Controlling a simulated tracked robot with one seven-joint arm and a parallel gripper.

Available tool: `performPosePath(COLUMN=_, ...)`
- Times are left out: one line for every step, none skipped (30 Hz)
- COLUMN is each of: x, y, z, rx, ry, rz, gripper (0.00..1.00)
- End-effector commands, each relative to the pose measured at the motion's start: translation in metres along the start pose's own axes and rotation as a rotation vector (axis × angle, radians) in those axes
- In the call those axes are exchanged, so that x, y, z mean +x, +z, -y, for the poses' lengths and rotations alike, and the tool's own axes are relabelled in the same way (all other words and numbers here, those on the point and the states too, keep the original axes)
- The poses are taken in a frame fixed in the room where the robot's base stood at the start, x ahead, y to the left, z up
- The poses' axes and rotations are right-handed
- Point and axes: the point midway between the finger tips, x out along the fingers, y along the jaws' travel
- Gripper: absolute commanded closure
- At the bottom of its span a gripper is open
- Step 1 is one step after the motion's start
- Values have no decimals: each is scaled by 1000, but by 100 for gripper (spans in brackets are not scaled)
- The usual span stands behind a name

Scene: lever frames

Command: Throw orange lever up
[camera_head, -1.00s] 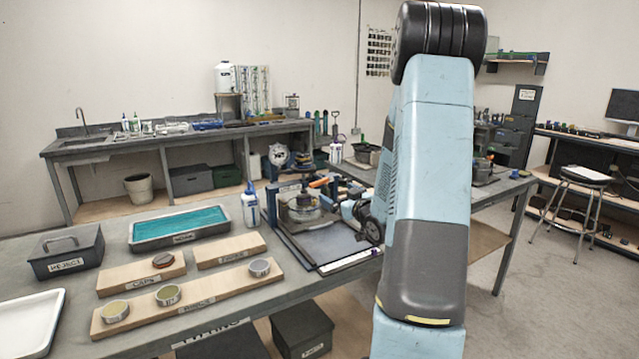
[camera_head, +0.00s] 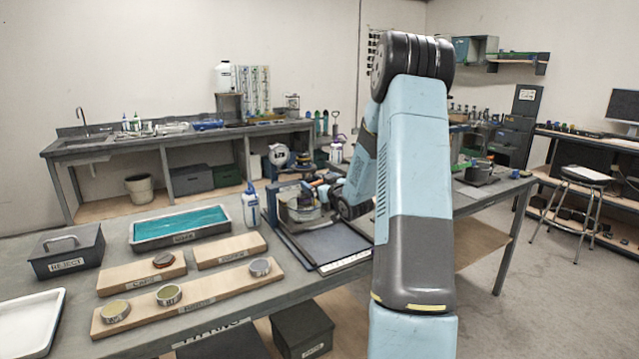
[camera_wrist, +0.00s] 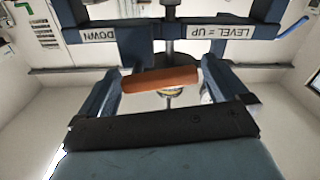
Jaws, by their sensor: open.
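The orange lever (camera_wrist: 160,80) lies across the middle of the wrist view, a rounded bar in front of the blue frame (camera_wrist: 185,50). The frame carries two upside-down labels, "DOWN" on the left and "LEVEL = UP" on the right. My gripper (camera_wrist: 163,64) is open, with one finger on each side of the lever; I cannot tell whether either touches it. In the head view the lever frame (camera_head: 278,208) stands on the bench, and my arm covers its right part. The lever is hard to make out there.
A spray bottle (camera_head: 250,205) stands just left of the frame. Further left are a teal tray (camera_head: 140,243), wooden boards with small round tins (camera_head: 168,294) and a grey REJECT box (camera_head: 72,258).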

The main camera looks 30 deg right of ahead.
Motion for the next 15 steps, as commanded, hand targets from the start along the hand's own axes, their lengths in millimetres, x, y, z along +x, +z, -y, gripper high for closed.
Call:
performPosePath(x=0, y=0, z=0, rx=0, ry=0, rz=0, gripper=0)
performPosePath(x=1, y=0, z=0, rx=0, ry=0, rz=0, gripper=0)
performPosePath(x=1, y=0, z=0, rx=0, ry=0, rz=0, gripper=0)
performPosePath(x=0, y=0, z=0, rx=0, ry=0, rz=0, gripper=0)
performPosePath(x=0, y=0, z=0, rx=0, ry=0, rz=0, gripper=0)
performPosePath(x=0, y=0, z=0, rx=0, ry=0, rz=0, gripper=0)
performPosePath(x=0, y=0, z=0, rx=0, ry=0, rz=0, gripper=0)
performPosePath(x=0, y=0, z=0, rx=0, ry=0, rz=0, gripper=3)
performPosePath(x=0, y=0, z=0, rx=0, ry=0, rz=0, gripper=7)
performPosePath(x=0, y=0, z=0, rx=0, ry=0, rz=0, gripper=10)
performPosePath(x=0, y=0, z=0, rx=0, ry=0, rz=0, gripper=12)
performPosePath(x=0, y=0, z=0, rx=0, ry=0, rz=0, gripper=16)
performPosePath(x=0, y=0, z=0, rx=0, ry=0, rz=0, gripper=19)
performPosePath(x=0, y=0, z=0, rx=0, ry=0, rz=0, gripper=22)
performPosePath(x=0, y=0, z=0, rx=0, ry=0, rz=0, gripper=26)
